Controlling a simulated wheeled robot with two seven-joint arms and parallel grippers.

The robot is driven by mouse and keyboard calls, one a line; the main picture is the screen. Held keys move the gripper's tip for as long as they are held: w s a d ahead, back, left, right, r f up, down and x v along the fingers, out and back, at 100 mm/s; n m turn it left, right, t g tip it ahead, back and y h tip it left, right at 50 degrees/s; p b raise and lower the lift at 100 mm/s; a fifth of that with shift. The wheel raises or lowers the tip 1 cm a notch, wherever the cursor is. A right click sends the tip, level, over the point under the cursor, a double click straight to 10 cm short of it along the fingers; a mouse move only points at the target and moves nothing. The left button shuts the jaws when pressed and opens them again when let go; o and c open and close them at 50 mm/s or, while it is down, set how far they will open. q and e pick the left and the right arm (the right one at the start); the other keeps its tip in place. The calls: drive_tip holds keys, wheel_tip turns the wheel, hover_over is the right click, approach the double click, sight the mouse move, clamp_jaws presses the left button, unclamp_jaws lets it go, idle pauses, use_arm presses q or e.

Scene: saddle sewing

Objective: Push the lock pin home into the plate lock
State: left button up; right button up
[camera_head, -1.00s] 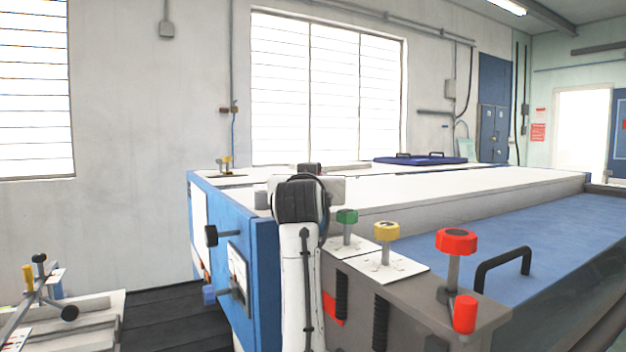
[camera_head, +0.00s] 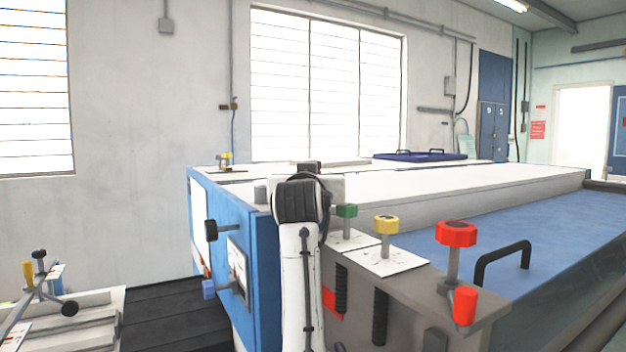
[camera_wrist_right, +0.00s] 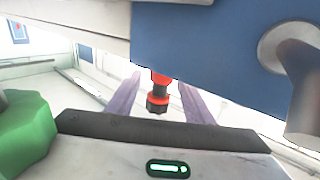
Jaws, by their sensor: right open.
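In the right wrist view, my right gripper (camera_wrist_right: 158,88) is open, with one pale finger on each side. A small red piece with a black end (camera_wrist_right: 158,93) shows between the fingers, near a blue panel edge. It may be the lock pin; I cannot tell whether the fingers touch it. In the head view, my right arm rises in front of the blue machine corner and hides its own gripper. I cannot tell which part is the plate lock. My left gripper is not in view.
Green (camera_head: 347,211), yellow (camera_head: 386,225) and red (camera_head: 456,234) knobs stand on the machine's near edge, right of my arm. A black handle (camera_head: 503,262) is on the blue lid. In the wrist view, a green knob (camera_wrist_right: 25,125) is close at left and a grey cylinder (camera_wrist_right: 290,50) at right.

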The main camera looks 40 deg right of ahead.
drive_tip(key=b+v, duration=0.2)
drive_tip(key=v, duration=0.7)
drive_tip(key=shift+s+a+f, duration=0.1)
drive_tip(key=shift+s+a, duration=0.1)
drive_tip(key=shift+a, duration=0.05)
drive_tip(key=shift+s+a, duration=0.25)
drive_tip(key=shift+s, duration=0.05)
drive_tip(key=shift+w+d, duration=0.1)
drive_tip(key=p+x, duration=0.2)
drive_tip(key=x, duration=0.8)
drive_tip(key=shift+r+p, duration=0.3)
drive_tip(key=shift+r, duration=0.3)
drive_tip(key=shift+f, duration=0.1)
